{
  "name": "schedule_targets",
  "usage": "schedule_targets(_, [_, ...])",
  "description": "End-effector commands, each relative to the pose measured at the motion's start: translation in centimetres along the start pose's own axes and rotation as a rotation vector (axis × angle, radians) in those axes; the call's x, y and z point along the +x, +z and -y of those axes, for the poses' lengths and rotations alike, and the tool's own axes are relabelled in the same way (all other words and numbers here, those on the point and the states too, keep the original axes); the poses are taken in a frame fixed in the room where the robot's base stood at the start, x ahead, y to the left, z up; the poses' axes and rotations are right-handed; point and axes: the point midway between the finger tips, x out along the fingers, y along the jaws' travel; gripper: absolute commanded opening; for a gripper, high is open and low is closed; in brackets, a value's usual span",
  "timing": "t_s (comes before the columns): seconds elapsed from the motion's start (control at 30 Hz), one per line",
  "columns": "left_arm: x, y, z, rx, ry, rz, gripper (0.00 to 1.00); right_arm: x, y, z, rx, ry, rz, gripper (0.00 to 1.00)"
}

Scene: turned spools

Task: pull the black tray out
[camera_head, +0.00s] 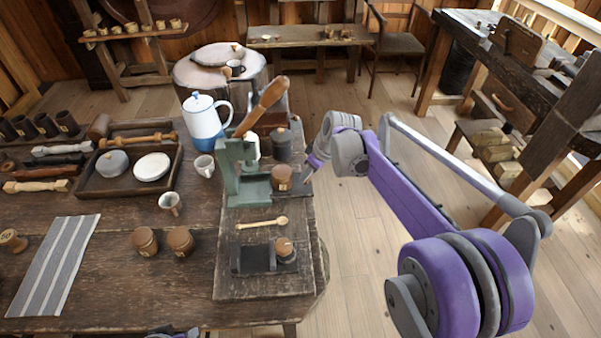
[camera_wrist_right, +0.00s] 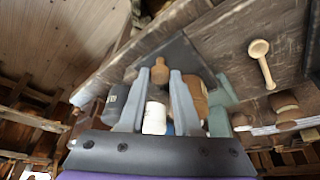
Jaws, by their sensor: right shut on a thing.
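The black tray (camera_wrist_right: 190,57) is a dark flat shape on the board in the right wrist view, with a turned wooden knob (camera_wrist_right: 160,72) at its outer edge. My right gripper (camera_wrist_right: 166,77) is shut on this knob. In the head view my right gripper (camera_head: 307,173) is at the board's right edge, beside the green press (camera_head: 232,168). The tray is mostly hidden there among the press, a dark lidded canister (camera_head: 281,148) and a brown jar (camera_head: 282,178). Part of my left gripper (camera_head: 174,333) shows at the bottom edge, too cut off to read its jaws.
A wooden spoon (camera_head: 262,223) and a second dark holder (camera_head: 254,259) lie nearer on the board. Two brown jars (camera_head: 162,242), a cup (camera_head: 204,166) and a blue-white pot (camera_head: 203,122) stand to the left. Open floor (camera_head: 345,235) lies right of the table.

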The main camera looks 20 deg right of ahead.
Motion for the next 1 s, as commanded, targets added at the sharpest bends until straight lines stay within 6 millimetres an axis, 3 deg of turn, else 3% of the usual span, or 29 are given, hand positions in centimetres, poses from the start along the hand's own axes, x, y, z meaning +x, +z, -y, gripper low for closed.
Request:
schedule_targets(0.13, [0.0, 0.0, 0.0, 0.000, 0.000, 0.000, 0.50, 0.0, -0.1, 0.0, 0.000, 0.001, -0.002, 0.00])
schedule_targets(0.17, [0.0, 0.0, 0.0, 0.000, 0.000, 0.000, 0.50, 0.0, -0.1, 0.0, 0.000, 0.001, -0.002, 0.35])
schedule_targets(0.3, [0.0, 0.0, 0.0, 0.000, 0.000, 0.000, 0.50, 0.0, -0.1, 0.0, 0.000, 0.000, -0.001, 0.60])
schedule_targets(0.67, [-0.1, 0.0, 0.0, 0.000, 0.000, 0.000, 0.50, -0.4, -0.1, 0.1, 0.000, 0.000, -0.001, 0.61])
schedule_targets(0.77, [-0.2, -0.1, 0.0, 0.000, 0.000, -0.001, 0.50, -1.6, -0.1, 0.0, 0.000, 0.000, -0.001, 0.61])
schedule_targets(1.0, [-0.8, -0.5, 0.0, 0.000, 0.000, -0.003, 0.50, -6.5, -0.1, 0.0, 0.002, 0.000, -0.001, 0.61])
